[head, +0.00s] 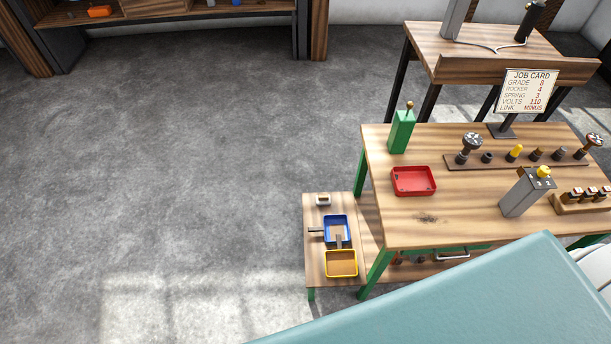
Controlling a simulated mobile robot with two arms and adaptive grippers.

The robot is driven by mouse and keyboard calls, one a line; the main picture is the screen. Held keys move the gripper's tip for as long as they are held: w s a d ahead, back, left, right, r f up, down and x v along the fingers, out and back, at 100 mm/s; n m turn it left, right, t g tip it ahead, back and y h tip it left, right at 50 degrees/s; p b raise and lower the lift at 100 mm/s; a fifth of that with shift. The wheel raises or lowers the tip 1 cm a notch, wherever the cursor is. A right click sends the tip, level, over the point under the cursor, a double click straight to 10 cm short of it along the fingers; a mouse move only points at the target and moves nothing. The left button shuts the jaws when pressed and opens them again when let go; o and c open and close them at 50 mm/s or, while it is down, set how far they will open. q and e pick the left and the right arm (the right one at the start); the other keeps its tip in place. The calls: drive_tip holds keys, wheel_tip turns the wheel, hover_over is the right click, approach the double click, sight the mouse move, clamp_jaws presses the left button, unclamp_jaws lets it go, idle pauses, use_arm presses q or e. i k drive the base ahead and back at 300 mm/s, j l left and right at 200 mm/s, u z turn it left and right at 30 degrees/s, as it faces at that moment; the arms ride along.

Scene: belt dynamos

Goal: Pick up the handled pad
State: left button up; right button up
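I cannot tell for certain which thing is the handled pad. A small grey and pale block (323,200) sits at the back of the low side table (315,270), left of the workbench, and it may be the pad. Nearer on that table are a blue tray (326,241) and a yellow tray (341,275). A grey bar (315,230) sticks out at the blue tray's left edge, and another grey piece (338,241) lies where the trays meet. Neither of my grippers shows in the head view.
The wooden workbench (400,225) holds a red tray (414,181), a green box (401,132), a grey box with a yellow knob (522,196) and racks of small parts. A job card (527,90) stands behind. The floor (170,170) on the left is clear.

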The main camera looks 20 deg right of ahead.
sight(322, 199)
drive_tip(key=z, duration=0.75)
drive_tip(key=i+j+z, duration=0.15)
drive_tip(key=j, duration=0.4)
drive_tip(key=j+z, duration=0.15)
drive_tip(key=j, duration=0.45)
